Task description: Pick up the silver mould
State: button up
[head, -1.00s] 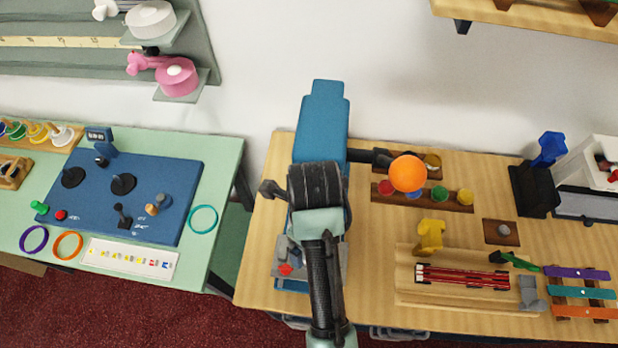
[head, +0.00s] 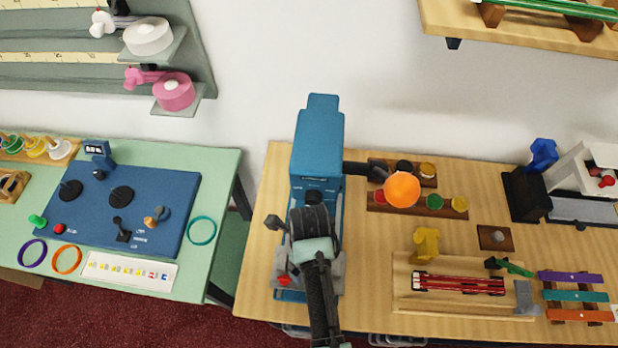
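A small silver-grey round piece (head: 498,236) sits on a square brown wooden base on the right-hand table. A grey block (head: 524,298) stands at the right end of a wooden tray. I cannot tell for sure which of these is the silver mould. My arm (head: 319,290) reaches up from the bottom edge in front of a tall blue machine (head: 318,145), well left of both pieces. A dark tip (head: 275,222) juts out left of my wrist. My fingers cannot be made out clearly, so their opening is unclear.
An orange ball (head: 402,190) on a dark lever sticks out right of the machine. A yellow figure (head: 426,243) and red rods (head: 458,284) are at the wooden tray (head: 415,304). Coloured bars (head: 575,295) lie right of it. A green table (head: 215,165) stands left, across a gap.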

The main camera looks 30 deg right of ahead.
jog(key=shift+c, duration=0.3)
jog(key=shift+w, duration=0.1)
grip_shut()
jog(key=shift+r, duration=0.1)
notch_tip(320, 180, up, 18)
jog(key=p, duration=0.5)
jog(key=shift+p, duration=0.35)
